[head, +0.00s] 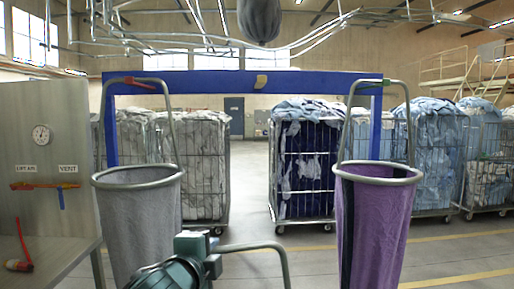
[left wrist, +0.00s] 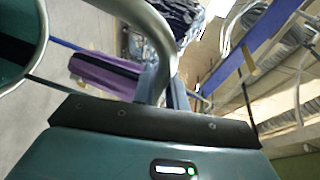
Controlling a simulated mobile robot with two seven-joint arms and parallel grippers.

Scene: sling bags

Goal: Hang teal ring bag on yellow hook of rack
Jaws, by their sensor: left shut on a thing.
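My left gripper (head: 211,255), teal and dark, is low in the middle of the head view. It is shut on the grey metal handle (head: 256,246) of the teal ring bag, which arches to the right of it. The bag's body is out of the head view. In the left wrist view its ring rim and dark teal inside (left wrist: 18,45) show at the upper left, with the handle (left wrist: 160,50) running down to the gripper. The yellow hook (head: 261,81) is at the middle of the blue rack's top bar (head: 215,84), bare, above and beyond the gripper. My right gripper is not in view.
A grey panel (head: 45,150) stands far left. Laundry cages (head: 305,165) stand behind. The space between the hung bags is open.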

